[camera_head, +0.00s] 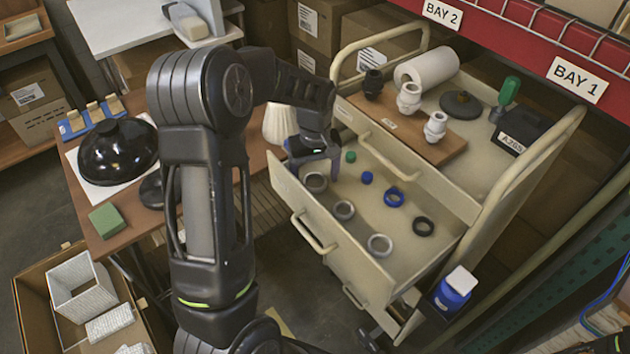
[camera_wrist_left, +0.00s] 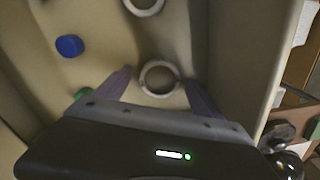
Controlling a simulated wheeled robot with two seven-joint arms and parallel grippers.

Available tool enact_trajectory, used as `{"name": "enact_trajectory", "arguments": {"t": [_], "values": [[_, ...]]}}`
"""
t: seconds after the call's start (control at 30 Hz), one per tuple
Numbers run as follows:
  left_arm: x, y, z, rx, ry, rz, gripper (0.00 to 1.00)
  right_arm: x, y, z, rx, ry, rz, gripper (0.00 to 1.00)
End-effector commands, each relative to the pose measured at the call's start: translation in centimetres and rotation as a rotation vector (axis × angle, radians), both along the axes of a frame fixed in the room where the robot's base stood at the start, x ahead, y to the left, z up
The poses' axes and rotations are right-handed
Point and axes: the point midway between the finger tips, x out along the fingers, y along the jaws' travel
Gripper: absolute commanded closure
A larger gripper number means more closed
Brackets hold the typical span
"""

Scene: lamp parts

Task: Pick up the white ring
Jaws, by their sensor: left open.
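Three pale grey-white rings lie flat in the open drawer (camera_head: 335,245): a near-left ring (camera_head: 315,182), a middle ring (camera_head: 344,210) and a right ring (camera_head: 380,244). The head view does not clearly tell which one is the white ring. My left gripper (camera_head: 317,163) is open and empty, pointing down into the drawer's left end, above the near-left ring. In the left wrist view this ring (camera_wrist_left: 159,92) sits between the two spread fingertips, not gripped. Part of another pale ring (camera_wrist_left: 144,6) shows at the top edge. My right gripper is not in view.
Drawer walls stand close around my left gripper. The cart top (camera_head: 470,155) carries pipe fittings on a board.

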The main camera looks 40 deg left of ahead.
Motion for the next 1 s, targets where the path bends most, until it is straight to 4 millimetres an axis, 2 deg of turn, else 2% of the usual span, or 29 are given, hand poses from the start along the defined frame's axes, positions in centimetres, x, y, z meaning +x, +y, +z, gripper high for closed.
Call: {"name": "enact_trajectory", "arguments": {"t": [0.47,1.0], "values": [[-0.01,-0.01,0.04,0.000,0.000,0.000,0.23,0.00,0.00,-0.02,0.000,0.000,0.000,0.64],[-0.01,-0.01,0.03,0.000,0.000,0.000,0.67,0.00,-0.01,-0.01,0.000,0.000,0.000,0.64]]}}
